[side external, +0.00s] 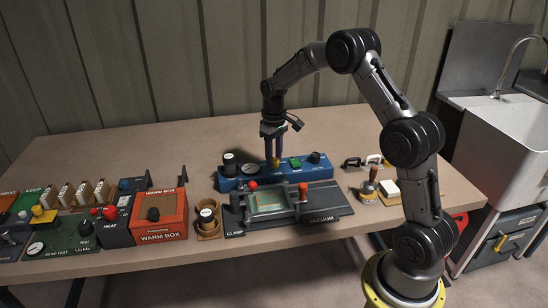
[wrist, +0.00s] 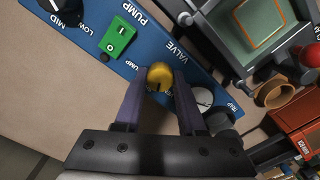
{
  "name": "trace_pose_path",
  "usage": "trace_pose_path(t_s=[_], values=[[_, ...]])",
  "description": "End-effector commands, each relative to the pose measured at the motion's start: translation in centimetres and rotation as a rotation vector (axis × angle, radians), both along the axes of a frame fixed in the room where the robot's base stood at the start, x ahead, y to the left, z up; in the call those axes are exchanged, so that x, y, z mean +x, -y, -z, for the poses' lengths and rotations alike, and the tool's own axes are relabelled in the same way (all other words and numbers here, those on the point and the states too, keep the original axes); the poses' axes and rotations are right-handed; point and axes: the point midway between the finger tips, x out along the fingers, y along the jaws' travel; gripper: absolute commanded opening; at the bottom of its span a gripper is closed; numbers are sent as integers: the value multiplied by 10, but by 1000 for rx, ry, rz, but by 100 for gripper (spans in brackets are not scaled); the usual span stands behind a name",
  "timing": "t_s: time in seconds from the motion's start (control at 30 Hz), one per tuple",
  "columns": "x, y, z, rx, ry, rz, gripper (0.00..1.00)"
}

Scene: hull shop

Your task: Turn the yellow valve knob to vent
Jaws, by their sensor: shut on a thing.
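The yellow valve knob (wrist: 159,77) sits on the blue panel (wrist: 205,66) by the word VALVE. My gripper (wrist: 160,92) is shut on the knob, one finger on each side of it. The fingers hide part of the lettering around the knob, so I cannot tell which mark it points to. In the side external view my gripper (side external: 272,160) points straight down at the blue panel (side external: 232,184), with a bit of the yellow knob (side external: 276,163) showing at its tips.
A green switch (wrist: 118,37) marked PUMP and a round gauge (wrist: 202,97) flank the knob. The vacuum clamp station (side external: 325,200) stands just in front of the panel. An orange warm box (side external: 160,216) is at the left. The table behind the panel is clear.

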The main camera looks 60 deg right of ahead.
Motion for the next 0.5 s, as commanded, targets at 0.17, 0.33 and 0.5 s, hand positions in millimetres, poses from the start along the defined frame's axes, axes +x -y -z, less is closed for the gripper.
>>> trace_pose_path(t_s=[0.17,0.33,0.5], values=[[1,1,-3,-3,6,-162,0],[1,1,-3,-3,6,-303,0],[1,1,-3,-3,6,-415,0]])
